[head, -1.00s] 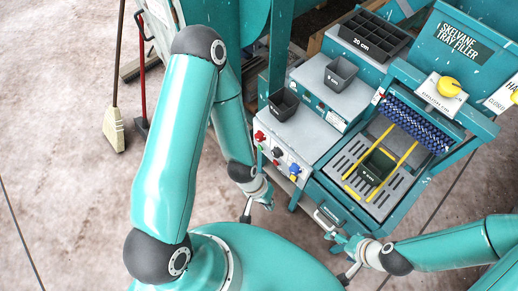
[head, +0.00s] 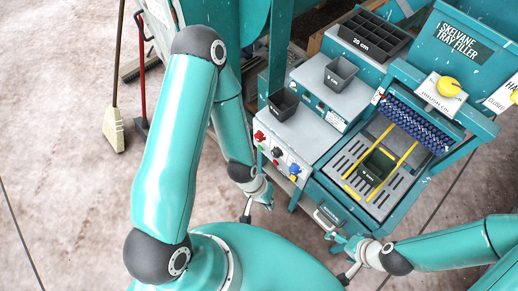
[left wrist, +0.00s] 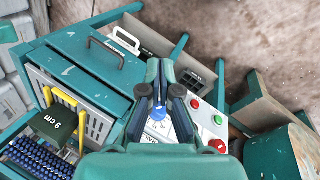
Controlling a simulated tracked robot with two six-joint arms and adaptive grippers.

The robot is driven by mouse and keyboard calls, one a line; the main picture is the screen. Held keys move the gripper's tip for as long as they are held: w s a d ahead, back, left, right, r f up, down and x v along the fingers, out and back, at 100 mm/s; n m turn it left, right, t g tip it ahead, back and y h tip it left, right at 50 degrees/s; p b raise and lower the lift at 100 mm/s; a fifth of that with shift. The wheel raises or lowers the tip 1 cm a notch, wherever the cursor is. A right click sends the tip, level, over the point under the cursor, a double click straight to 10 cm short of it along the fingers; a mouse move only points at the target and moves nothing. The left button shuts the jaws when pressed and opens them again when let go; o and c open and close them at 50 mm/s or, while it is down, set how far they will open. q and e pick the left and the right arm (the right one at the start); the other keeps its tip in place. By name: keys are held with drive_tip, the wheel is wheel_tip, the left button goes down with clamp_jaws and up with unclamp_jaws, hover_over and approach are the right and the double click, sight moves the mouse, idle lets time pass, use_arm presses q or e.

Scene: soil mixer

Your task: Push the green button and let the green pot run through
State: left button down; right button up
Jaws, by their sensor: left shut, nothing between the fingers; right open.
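The green pot (head: 371,174), marked 9 cm, stands between two yellow rails on the slotted bed of the tray filler, in front of the blue brush roller. It also shows in the left wrist view (left wrist: 52,126). The green button (left wrist: 217,119) sits between two red ones on the machine's control panel. My left gripper (head: 267,199) is shut and empty, beside the panel's front. In the left wrist view its closed fingers (left wrist: 162,92) show with a blue knob behind them. My right gripper (head: 334,240) is open and empty near the front handle.
Two dark pots (head: 340,74) (head: 283,104) and a black cell tray (head: 376,36) stand on the grey tops at the back left. A blue knob (head: 294,168) juts from the panel. A broom (head: 115,130) stands at left. The floor at left is mostly clear.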

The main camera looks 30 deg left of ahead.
idle(0.3)
use_arm(q)
drive_tip(key=w+a+f+n+t+h+b, duration=0.25)
drive_tip(key=w+a+f+n+b, duration=0.8)
drive_tip(key=n+b, duration=1.25)
drive_tip(key=w+a+f+t+y+b, duration=0.1)
drive_tip(key=a+f+t+y+b, duration=0.2)
drive_tip(key=a+f+b, duration=0.7)
drive_tip(key=a+t+b, duration=0.1)
drive_tip(key=t+b, duration=0.1)
drive_tip(key=b, duration=1.2)
drive_tip(key=shift+w+a+f+m, duration=0.2)
drive_tip(key=shift+a+f+m, duration=0.1)
drive_tip(key=shift+a+f, duration=0.05)
